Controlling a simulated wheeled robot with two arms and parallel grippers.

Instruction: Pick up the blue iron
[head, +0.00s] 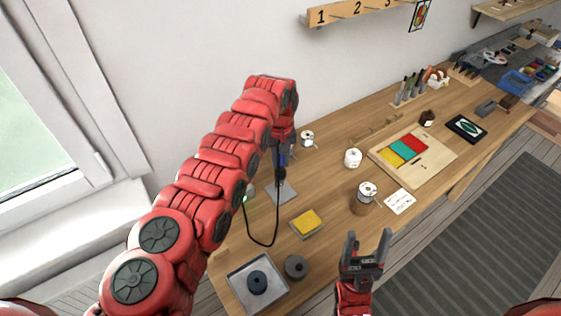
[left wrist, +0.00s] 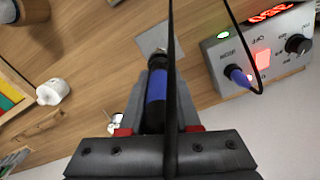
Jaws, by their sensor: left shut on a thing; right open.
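The blue iron is a soldering iron with a blue grip and black ends; its blue grip (left wrist: 156,86) sits between the fingers of my left gripper (left wrist: 158,75) in the left wrist view. In the head view the iron (head: 281,174) hangs upright below my left gripper (head: 283,152), over a grey mat on the bench. Whether its tip touches the mat is unclear. A black cable runs from it, crossing in front of the wrist camera. My right gripper (head: 366,250) is open and empty at the bench's front edge.
A grey control station (left wrist: 262,50) with a red display and blue plug is beside the iron, mostly hidden by my arm in the head view. A yellow sponge (head: 306,222), white spools (head: 353,157), a metal tray (head: 236,283) and a board with coloured blocks (head: 432,160) stand on the bench.

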